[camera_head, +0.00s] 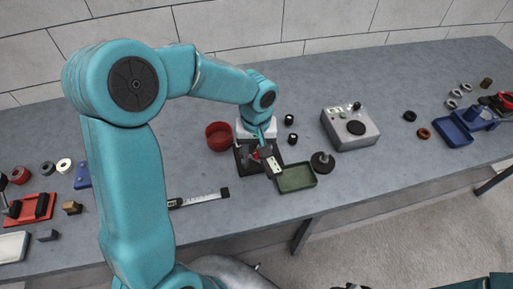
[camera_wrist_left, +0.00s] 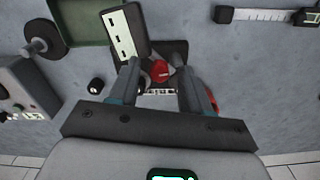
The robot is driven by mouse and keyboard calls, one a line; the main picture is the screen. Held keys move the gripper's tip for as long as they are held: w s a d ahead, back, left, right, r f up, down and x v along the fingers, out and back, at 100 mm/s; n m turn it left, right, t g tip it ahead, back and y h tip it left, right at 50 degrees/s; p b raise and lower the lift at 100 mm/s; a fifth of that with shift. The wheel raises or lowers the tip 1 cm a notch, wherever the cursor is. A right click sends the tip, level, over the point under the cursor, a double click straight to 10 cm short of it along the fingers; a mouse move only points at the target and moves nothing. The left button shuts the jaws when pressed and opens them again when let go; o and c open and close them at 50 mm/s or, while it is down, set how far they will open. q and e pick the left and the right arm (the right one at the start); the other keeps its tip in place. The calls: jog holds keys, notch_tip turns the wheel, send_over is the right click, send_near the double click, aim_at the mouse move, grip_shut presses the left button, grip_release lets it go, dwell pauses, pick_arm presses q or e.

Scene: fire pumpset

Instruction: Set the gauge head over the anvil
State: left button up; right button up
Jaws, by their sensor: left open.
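My left gripper (camera_head: 262,150) reaches down over a dark gauge stand (camera_head: 245,161) near the middle of the bench. In the left wrist view the fingers (camera_wrist_left: 160,72) are open. A red round part (camera_wrist_left: 159,70) shows between them; I cannot tell whether either finger touches it. A dark block with a pale slotted face (camera_head: 275,164), seemingly the gauge head, sits at the stand's front right. It also shows in the wrist view (camera_wrist_left: 122,36), just past the left finger. The anvil is not clearly visible. My right gripper is not in view.
A green tray (camera_head: 296,178) lies close to the right of the stand, with a black knobbed part (camera_head: 322,162) beside it. A red bowl (camera_head: 219,136) stands at the left. A grey box (camera_head: 350,128) is farther right. A caliper-like tool (camera_head: 200,198) lies in front.

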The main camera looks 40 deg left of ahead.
pick_arm(q)
jog(key=shift+s+d, duration=0.1)
grip_shut()
jog(key=shift+w+f+n+b, duration=0.15)
jog(key=shift+w+n+b, duration=0.45)
jog(key=shift+n+b, duration=0.6)
jog(key=shift+w+a+r+n+b, duration=0.1)
jog(key=shift+w+a+n+b, duration=0.6)
jog(key=shift+n, duration=1.55)
jog(key=shift+w+a+r+n+b, duration=0.1)
jog(key=shift+w+a+n+b, duration=0.6)
jog(key=shift+n, duration=1.6)
jog(key=shift+w+a+n+b, duration=0.2)
jog(key=shift+a+n+b, duration=0.25)
jog(key=shift+n+b, duration=1.2)
jog(key=shift+n+p, duration=0.6)
jog(key=shift+n, duration=0.1)
